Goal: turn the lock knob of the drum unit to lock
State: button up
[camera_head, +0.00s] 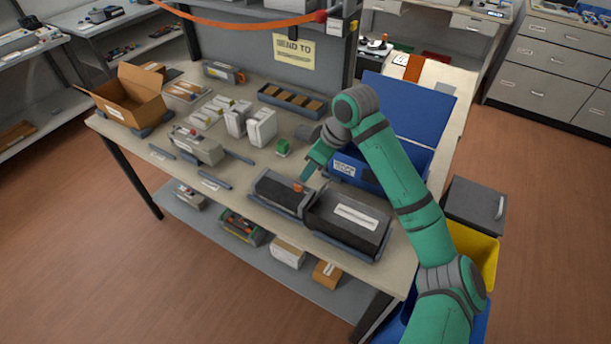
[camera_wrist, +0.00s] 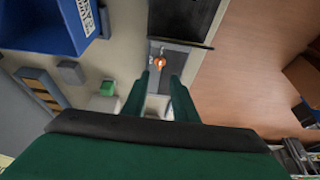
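The drum unit (camera_head: 272,193) is a dark box in a grey tray near the front edge of the table. Its small orange lock knob (camera_head: 298,187) is on top, near the right end. In the wrist view the knob (camera_wrist: 159,62) appears just beyond the fingertips, between their lines, with the dark top of the drum unit (camera_wrist: 182,60) around it. My gripper (camera_head: 308,173) points down above the knob. In the wrist view the two green fingers of my gripper (camera_wrist: 159,77) are apart, with nothing between them. I cannot tell the exact gap to the knob.
A larger black unit (camera_head: 340,222) with a white label sits right of the drum unit. A blue bin (camera_head: 344,172) with a raised lid stands behind. A green block (camera_head: 283,147) and white boxes (camera_head: 262,127) are farther left. Grey bars (camera_head: 214,179) lie on the left.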

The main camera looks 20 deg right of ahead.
jog(key=shift+v, duration=1.3)
